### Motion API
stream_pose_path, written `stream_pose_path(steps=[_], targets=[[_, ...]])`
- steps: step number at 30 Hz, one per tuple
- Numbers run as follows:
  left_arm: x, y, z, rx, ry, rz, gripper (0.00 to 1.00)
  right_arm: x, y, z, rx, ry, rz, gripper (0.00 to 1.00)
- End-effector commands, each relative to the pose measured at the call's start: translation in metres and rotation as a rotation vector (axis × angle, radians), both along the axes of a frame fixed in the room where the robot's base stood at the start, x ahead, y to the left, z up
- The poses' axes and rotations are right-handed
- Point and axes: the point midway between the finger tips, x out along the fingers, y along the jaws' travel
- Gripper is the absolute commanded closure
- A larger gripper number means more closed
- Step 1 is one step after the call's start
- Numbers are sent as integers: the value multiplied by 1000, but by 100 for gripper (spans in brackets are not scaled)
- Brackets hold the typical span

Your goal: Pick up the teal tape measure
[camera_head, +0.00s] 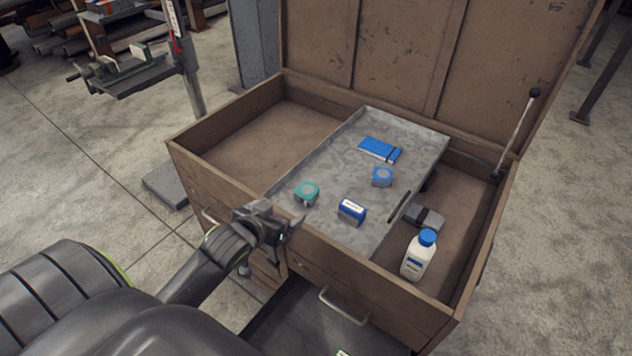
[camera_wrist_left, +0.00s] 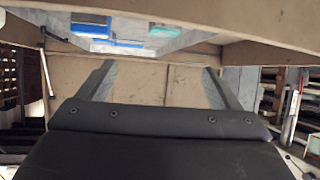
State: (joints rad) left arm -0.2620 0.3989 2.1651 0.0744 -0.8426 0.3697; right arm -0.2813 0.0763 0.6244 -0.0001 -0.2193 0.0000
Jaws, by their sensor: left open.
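The teal tape measure (camera_head: 307,193) lies on a grey tray (camera_head: 338,145) set inside an open wooden chest (camera_head: 232,127). It is near the tray's front left edge. My left gripper (camera_head: 292,226) is open and empty at the chest's front wall, just in front of the tape measure and apart from it. In the left wrist view the two fingers (camera_wrist_left: 160,85) stand apart, with the chest's wood between and beyond them. A small teal patch (camera_wrist_left: 162,29) shows at the top of that view, probably the tape measure. My right gripper is not in view.
On the tray are a blue tape measure (camera_head: 382,177), a blue notebook (camera_head: 380,150) and a blue-and-white box (camera_head: 352,212). The chest's front wall (camera_head: 370,279) and raised lid (camera_head: 400,60) bound the space.

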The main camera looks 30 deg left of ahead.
Motion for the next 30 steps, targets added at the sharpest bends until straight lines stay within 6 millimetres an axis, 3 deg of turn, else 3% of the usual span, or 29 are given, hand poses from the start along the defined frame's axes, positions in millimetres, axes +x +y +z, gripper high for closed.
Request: stream_pose_path(steps=[5,13,21,30], targets=[[18,2,-9,-4,-3,1,14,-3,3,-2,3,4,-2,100],[60,7,-32,-3,-3,1,14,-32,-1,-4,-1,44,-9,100],[95,12,-53,-1,-2,0,14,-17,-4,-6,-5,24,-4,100],[109,14,-60,0,-3,-1,14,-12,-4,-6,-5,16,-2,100]])
